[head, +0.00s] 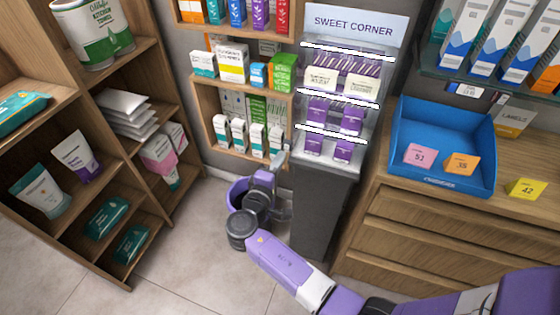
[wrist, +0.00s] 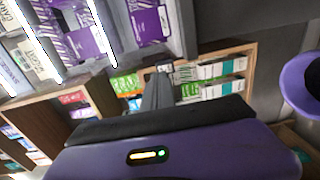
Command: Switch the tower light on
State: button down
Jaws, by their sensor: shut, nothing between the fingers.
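The tower (head: 330,190) is a dark grey stand with a "SWEET CORNER" sign (head: 353,22) and shelves of purple and cream packs. Bright white light strips (head: 340,94) run along its shelf edges and look lit. In the wrist view a light strip (wrist: 101,32) also glows white at the upper left. My gripper (head: 283,156) is at the tower's left side, near the height of its lowest shelf. In the wrist view my gripper (wrist: 158,84) is shut and empty, below the shelf's corner. I cannot make out a switch, or whether the fingers touch the tower.
Wooden shelves with small boxes (head: 243,139) stand behind my gripper. A wooden shelf unit (head: 120,165) is at the left. A blue tray (head: 432,125) with price cards sits on the wooden counter (head: 400,225) at the right. The floor (head: 190,255) is clear at the front left.

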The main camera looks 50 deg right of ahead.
jog(key=b+v, duration=0.1)
jog(key=v, duration=0.9)
jog(key=shift+a, duration=0.2)
